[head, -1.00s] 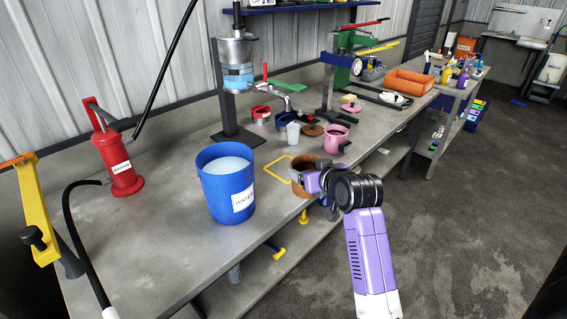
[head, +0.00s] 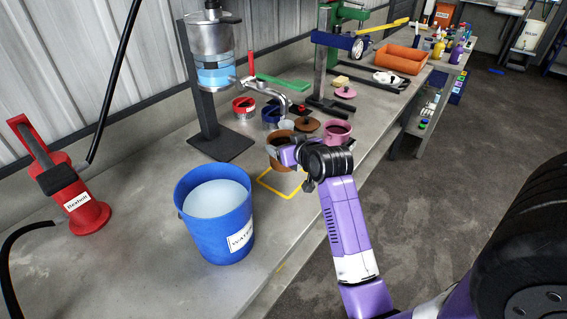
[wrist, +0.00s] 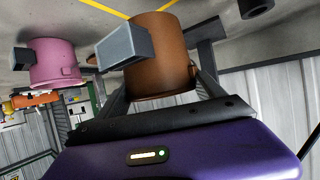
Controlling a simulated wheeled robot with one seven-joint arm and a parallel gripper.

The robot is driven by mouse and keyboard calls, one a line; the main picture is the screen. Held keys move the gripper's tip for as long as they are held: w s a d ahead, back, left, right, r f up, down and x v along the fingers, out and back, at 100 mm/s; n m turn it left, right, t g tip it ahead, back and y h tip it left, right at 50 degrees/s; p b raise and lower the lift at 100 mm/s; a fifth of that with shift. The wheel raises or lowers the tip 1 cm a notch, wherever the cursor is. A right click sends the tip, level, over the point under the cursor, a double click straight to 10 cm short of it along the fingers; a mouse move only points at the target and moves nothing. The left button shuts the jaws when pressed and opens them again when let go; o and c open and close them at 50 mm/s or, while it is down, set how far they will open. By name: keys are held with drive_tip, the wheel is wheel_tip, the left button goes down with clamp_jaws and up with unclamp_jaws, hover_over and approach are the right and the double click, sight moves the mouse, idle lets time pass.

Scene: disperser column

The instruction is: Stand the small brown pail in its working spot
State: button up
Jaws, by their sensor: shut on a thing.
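The small brown pail (head: 278,138) is in my gripper (head: 285,153), near the front edge of the bench. My gripper is shut on it. In the wrist view, the brown pail (wrist: 165,60) is between the dark fingers, with a grey block on its side. A yellow square outline (head: 268,190) is marked on the bench. In the head view the pail shows just beyond or above the outline's far side; its base is partly hidden by my gripper. Whether it touches the bench is not clear.
A blue water bucket (head: 215,215) stands left of the outline. A pink pail (head: 337,132) is close beyond my gripper at the right. The bench between bucket and stand is clear.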

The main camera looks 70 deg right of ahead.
drive_tip(key=shift+f, duration=3)
drive_tip(key=shift+f, duration=0.15)
drive_tip(key=o, duration=1.4)
